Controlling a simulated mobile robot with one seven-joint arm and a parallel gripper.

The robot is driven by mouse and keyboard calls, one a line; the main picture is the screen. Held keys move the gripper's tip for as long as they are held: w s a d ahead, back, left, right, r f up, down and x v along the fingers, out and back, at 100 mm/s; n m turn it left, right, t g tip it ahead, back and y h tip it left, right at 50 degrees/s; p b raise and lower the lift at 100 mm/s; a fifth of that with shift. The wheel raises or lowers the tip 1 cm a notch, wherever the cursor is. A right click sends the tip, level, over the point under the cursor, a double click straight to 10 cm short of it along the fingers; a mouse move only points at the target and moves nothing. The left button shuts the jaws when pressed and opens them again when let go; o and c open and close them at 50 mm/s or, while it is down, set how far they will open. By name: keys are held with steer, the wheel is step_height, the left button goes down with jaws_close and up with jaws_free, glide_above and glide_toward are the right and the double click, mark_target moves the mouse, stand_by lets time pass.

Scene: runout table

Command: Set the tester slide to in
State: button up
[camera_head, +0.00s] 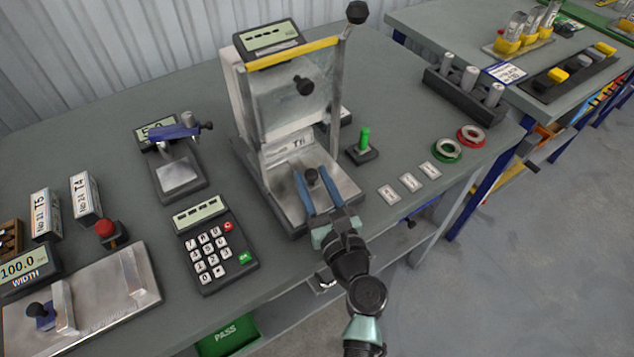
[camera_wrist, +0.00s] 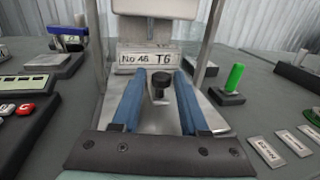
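The tester (camera_head: 290,95) stands on the table with a raised clear guard under a yellow bar. Its slide (camera_head: 285,197) is a metal plate reaching out of the front toward me, with a black knob (camera_head: 312,174). The knob also shows in the wrist view (camera_wrist: 160,86). A block labelled No 46 T6 (camera_wrist: 148,59) sits behind the knob. My gripper (camera_head: 313,180) is over the slide with its blue fingers apart, one on each side of the knob. In the wrist view, gaps show between the knob and both fingers.
A green lever (camera_head: 364,140) stands right of the tester, with silver label plates (camera_head: 410,182) and rings (camera_head: 447,150) further right. A keypad (camera_head: 215,243) and a small gauge stand (camera_head: 178,170) are on the left. The tester's uprights flank the slide.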

steer(key=shift+o, duration=1.1)
steer(key=shift+s+d, duration=0.1)
steer(key=v, duration=1.2)
steer(key=shift+s+b, duration=0.35)
steer(key=shift+b, duration=0.1)
steer(key=shift+d, duration=0.1)
